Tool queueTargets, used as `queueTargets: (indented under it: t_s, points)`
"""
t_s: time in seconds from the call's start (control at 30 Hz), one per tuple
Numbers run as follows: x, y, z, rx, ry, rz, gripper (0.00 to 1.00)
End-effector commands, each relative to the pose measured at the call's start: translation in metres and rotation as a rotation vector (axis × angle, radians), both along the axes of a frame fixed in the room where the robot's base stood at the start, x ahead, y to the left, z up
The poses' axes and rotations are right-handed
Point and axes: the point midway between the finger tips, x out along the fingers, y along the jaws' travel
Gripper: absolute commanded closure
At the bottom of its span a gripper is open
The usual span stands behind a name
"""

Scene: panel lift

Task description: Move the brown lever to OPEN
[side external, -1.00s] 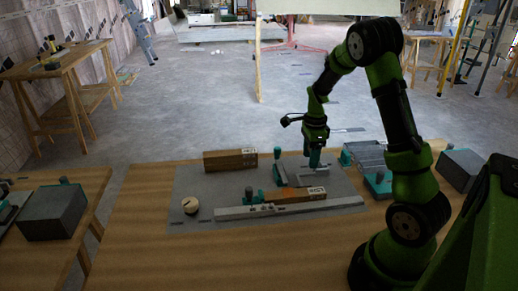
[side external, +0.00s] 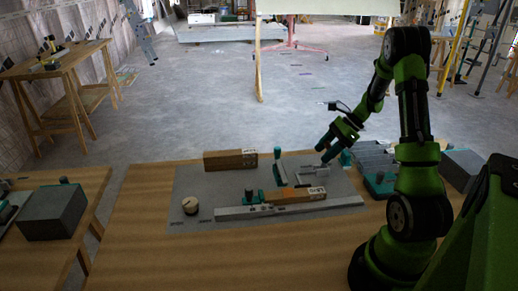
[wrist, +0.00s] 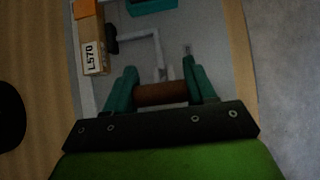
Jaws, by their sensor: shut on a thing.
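The brown lever's handle (wrist: 162,94) is a short brown cylinder lying crosswise between my two teal fingers in the wrist view. My gripper (wrist: 160,88) is shut on it, one finger at each end. A pale grey arm leads from the handle area to a light frame on the panel (side external: 225,190). In the side view my gripper (side external: 326,151) is tilted, low over the right back part of the grey panel, and its fingers hide the handle. A small dark label (wrist: 187,50) lies ahead of the right finger; its text is too small to read.
Grey boxes stand left (side external: 52,212) and right (side external: 462,168).

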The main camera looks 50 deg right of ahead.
Motion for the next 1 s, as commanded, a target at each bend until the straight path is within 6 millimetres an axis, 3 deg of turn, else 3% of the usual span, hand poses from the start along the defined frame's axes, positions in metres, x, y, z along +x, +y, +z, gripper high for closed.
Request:
queueTargets:
  t_s: [0.4, 1.0]
  points:
    - [-0.013, -0.015, -0.003, 0.177, -0.179, -0.003, 0.99]
    - [-0.016, -0.018, -0.005, 0.218, -0.222, -0.002, 0.99]
